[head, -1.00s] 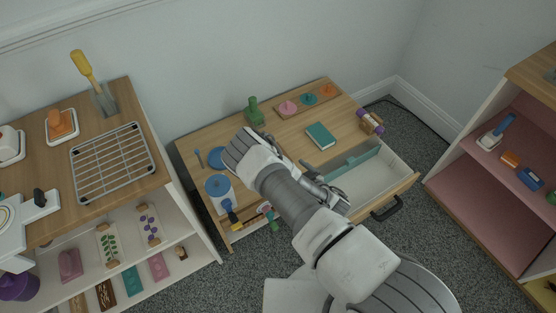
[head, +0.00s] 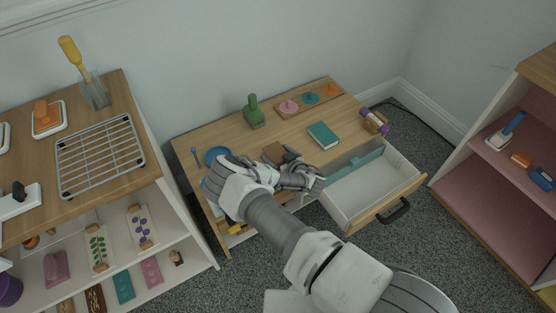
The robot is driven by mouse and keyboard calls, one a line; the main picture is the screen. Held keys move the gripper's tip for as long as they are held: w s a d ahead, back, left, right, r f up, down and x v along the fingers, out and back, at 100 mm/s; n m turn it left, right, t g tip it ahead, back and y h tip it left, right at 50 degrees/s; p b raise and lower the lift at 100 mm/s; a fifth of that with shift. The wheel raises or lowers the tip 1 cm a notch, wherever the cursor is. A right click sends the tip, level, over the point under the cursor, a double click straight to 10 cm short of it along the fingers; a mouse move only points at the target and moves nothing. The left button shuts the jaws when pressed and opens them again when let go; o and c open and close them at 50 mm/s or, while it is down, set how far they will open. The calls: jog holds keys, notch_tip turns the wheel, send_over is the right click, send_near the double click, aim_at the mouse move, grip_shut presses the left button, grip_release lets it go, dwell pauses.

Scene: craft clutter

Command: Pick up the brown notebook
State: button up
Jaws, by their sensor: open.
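A brown notebook (head: 275,153) lies on the wooden desk top, just behind my arm in the head view. My arm covers its near side, so its full outline is hidden. My gripper (head: 314,183) is at the right end of my bent wrist, over the desk's front edge beside the open drawer. It is open, and I see nothing held in it. The gap between its fingers and the notebook is hard to judge from here.
A teal notebook (head: 323,135) lies right of the brown one. A green stamp-like object (head: 253,112) and a peg board (head: 310,99) stand behind. The open drawer (head: 375,188) juts out front right. A shelf with a wire rack (head: 100,155) stands left.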

jog(key=c, duration=1.2)
jog(key=shift+r, duration=0.1)
jog(key=shift+r, duration=0.1)
